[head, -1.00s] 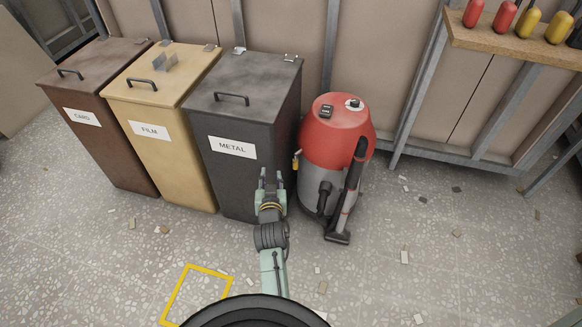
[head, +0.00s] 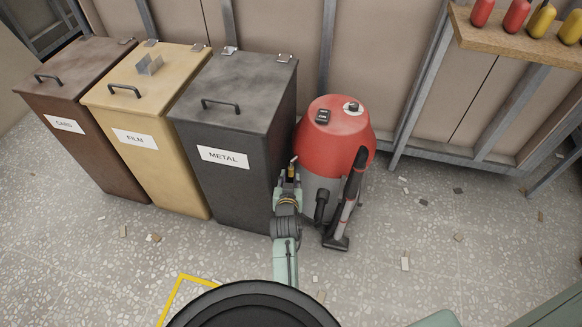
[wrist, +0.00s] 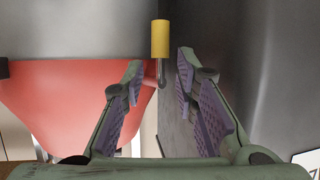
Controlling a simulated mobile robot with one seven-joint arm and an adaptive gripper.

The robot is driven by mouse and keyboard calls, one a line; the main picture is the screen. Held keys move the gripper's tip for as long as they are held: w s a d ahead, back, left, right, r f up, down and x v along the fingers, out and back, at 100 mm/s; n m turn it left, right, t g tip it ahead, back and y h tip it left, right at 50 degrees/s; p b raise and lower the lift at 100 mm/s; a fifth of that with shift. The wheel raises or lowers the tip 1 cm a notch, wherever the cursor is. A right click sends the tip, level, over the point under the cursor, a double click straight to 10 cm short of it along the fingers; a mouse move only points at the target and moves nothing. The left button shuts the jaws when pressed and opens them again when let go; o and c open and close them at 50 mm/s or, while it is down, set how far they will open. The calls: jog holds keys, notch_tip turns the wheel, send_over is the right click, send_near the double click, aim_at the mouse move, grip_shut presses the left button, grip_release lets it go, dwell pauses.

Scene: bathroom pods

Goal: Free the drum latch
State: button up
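The red and grey drum vacuum (head: 333,132) stands on the floor to the right of the METAL bin. Its latch shows in the wrist view as a yellow grip (wrist: 160,38) on a thin metal rod; in the head view the yellow grip (head: 291,171) is small beside the drum's left side. My gripper (head: 288,180) is in the gap between bin and drum. In the wrist view my gripper (wrist: 160,66) is open, with a finger on either side of the latch rod's line. The yellow grip is just beyond the fingertips, and I see no contact.
The dark METAL bin (head: 232,100) stands close on the left of my gripper, with the FILM bin (head: 150,95) and CARD bin (head: 75,75) beyond it. The hose and nozzle (head: 345,205) are at the drum's front right. Floor to the right is mostly clear.

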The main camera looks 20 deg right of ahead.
aim_at(291, 170)
jog(key=x, duration=0.7)
jog(key=shift+w, duration=0.1)
jog(key=shift+c, duration=0.3)
grip_shut()
